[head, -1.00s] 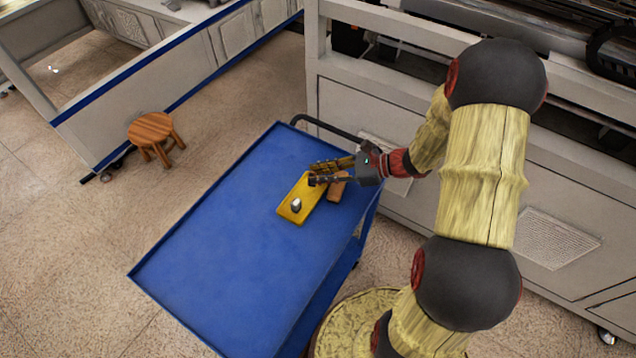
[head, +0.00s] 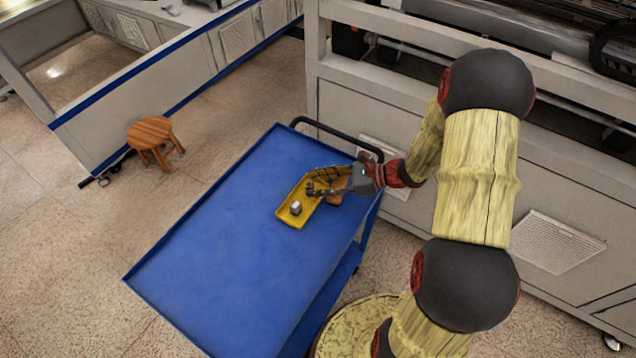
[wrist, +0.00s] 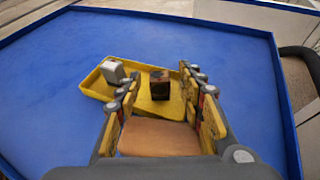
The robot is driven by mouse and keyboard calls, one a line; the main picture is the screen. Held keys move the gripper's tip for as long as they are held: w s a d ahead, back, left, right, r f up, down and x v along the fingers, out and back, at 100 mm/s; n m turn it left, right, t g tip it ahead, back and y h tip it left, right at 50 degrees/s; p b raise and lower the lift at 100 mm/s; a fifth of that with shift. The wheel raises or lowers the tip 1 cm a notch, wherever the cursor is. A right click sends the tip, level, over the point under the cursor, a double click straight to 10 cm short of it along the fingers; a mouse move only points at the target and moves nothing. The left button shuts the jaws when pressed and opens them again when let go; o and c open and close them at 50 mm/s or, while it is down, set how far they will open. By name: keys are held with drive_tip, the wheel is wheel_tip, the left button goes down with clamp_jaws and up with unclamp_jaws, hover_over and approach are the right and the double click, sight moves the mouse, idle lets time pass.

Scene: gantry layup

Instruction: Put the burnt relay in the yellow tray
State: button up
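The yellow tray (head: 288,217) lies on the blue cart top; it also shows in the wrist view (wrist: 130,94). A small dark block with a brownish top, seemingly the burnt relay (wrist: 160,85), stands in the tray near its middle. A pale grey block (wrist: 113,71) sits at the tray's far end, also seen in the head view (head: 296,208). My gripper (head: 312,184) is over the tray's near end. In the wrist view its fingers (wrist: 158,85) are apart on either side of the dark block, with gaps showing. The head view hides most of the dark block.
An orange-brown block (wrist: 158,137) lies beside the tray, below my gripper. The blue cart top (head: 230,240) is otherwise clear. A black handle (head: 335,133) runs along its far edge, close to a grey machine cabinet (head: 340,110). A wooden stool (head: 152,135) stands on the floor at left.

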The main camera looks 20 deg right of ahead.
drive_tip(key=shift+d, duration=0.1)
drive_tip(key=p+v, duration=0.4)
drive_tip(key=v, duration=0.7)
drive_tip(key=shift+s+d+r, duration=0.1)
drive_tip(key=shift+r, duration=0.05)
drive_tip(key=s+a+r+n+g+h, duration=0.4)
drive_tip(key=s+a+r+n+g, duration=0.2)
drive_tip(key=a+r+n, duration=0.45)
drive_tip(key=s+a+r+n+t+h, duration=0.1)
drive_tip(key=s+r+n+t+h, duration=0.3)
drive_tip(key=s+r+n+h, duration=0.3)
wheel_tip(320, 180, up, 6)
drive_tip(key=s+n, duration=0.3)
drive_tip(key=n, duration=0.3)
drive_tip(key=shift+t+h, duration=0.3)
drive_tip(key=shift+t, duration=0.1)
